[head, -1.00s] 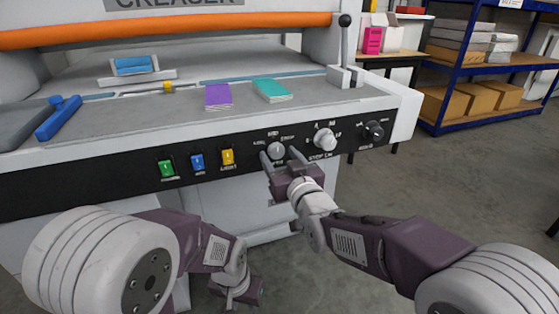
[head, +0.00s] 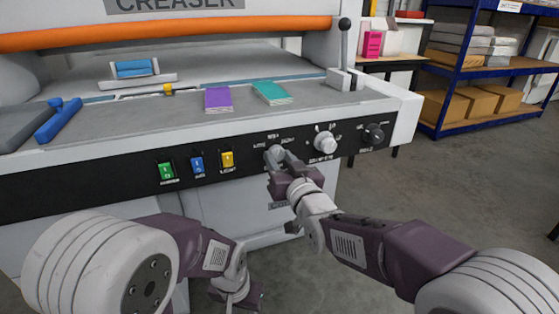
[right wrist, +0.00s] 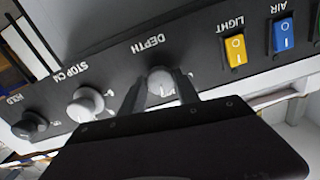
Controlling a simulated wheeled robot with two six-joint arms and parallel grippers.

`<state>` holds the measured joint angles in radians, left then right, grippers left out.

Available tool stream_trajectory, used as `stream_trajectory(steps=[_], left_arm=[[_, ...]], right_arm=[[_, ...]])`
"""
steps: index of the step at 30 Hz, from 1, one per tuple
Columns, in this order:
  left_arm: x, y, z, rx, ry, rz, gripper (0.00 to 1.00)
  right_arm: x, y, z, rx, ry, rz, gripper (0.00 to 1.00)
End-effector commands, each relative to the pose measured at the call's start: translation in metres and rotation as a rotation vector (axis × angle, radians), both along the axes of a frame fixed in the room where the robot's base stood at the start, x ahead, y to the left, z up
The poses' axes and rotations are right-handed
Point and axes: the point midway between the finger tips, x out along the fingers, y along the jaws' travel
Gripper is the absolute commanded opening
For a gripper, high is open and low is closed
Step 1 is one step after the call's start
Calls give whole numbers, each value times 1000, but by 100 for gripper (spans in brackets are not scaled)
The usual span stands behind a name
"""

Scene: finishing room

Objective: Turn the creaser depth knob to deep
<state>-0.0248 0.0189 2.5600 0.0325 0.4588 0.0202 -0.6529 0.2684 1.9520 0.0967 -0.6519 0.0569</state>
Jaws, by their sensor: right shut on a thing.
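The creaser's depth knob (head: 276,152) is a light grey round knob on the black front panel. In the right wrist view the knob (right wrist: 160,80) sits beside the upside-down word DEPTH. My right gripper (head: 279,158) is shut on it, with one finger on each side, as the right wrist view also shows (right wrist: 161,88). The fingers hide part of the knob and its scale, so I cannot tell its exact setting. My left gripper (head: 238,297) hangs low in front of the machine, clear of the panel; its jaws are not clear.
Right of the depth knob are a white STOP CM knob (head: 325,142) and a black knob (head: 373,134). Green (head: 166,170), blue (head: 197,164) and yellow (head: 228,159) switches are left. Purple (head: 217,98) and teal (head: 271,92) booklet stacks lie above on the bed.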

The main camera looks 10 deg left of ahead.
Motion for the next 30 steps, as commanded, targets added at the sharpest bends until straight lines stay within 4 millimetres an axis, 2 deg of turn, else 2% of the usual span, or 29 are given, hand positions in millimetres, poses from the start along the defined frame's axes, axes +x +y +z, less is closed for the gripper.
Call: stream_trajectory(steps=[18, 30], left_arm=[[0, 0, -23, 0, 0, 0, 36], [0, 0, -34, 0, 0, 0, 36]], right_arm=[[-1, 1, -2, 463, 313, 0, 0], [-1, 1, -1, 680, 461, -1, 0]])
